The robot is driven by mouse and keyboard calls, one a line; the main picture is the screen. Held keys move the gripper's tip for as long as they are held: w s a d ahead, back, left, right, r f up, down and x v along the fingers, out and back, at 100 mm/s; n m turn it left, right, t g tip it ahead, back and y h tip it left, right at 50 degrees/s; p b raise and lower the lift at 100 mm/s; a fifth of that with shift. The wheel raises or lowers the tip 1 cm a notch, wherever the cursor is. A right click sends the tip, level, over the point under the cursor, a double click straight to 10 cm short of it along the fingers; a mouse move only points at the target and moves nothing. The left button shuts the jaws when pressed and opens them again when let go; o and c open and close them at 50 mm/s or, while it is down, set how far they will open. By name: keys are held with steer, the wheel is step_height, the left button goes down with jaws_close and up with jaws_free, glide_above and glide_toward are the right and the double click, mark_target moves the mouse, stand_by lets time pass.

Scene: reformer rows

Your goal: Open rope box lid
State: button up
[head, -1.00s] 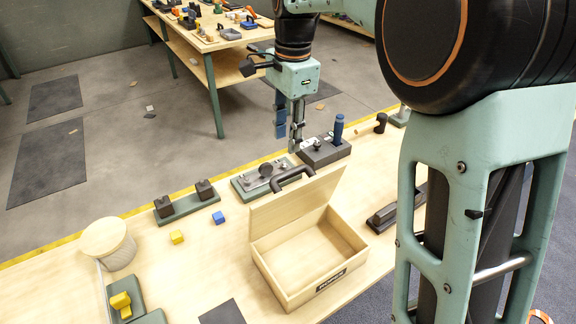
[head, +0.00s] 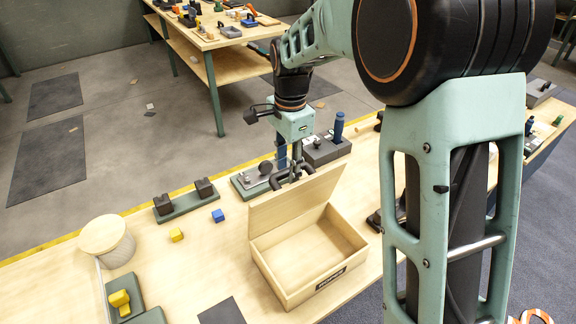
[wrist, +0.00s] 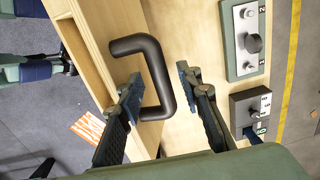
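The wooden box (head: 300,282) stands on the workbench with a dark label on its front; I cannot read it surely. Its lid (head: 292,203) stands raised and leans back from the rear edge, and the inside looks empty. A dark handle (wrist: 152,58) is on the lid's outer face; it shows partly behind the lid in the head view (head: 277,187). My gripper (head: 296,176) is at the handle, behind the lid's top edge. In the wrist view my gripper (wrist: 158,87) is open, with a finger on either side of the handle's bar. I cannot tell whether they touch it.
Behind the box are a green plate with a knob (head: 252,180) and a grey block with a blue-handled part (head: 326,150). To the left are a green base with two dark blocks (head: 184,203), small cubes and a round lidded tub (head: 107,243). Bench between tub and box is mostly clear.

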jaws_close()
steer(key=shift+r, duration=0.1)
stand_by(0.4)
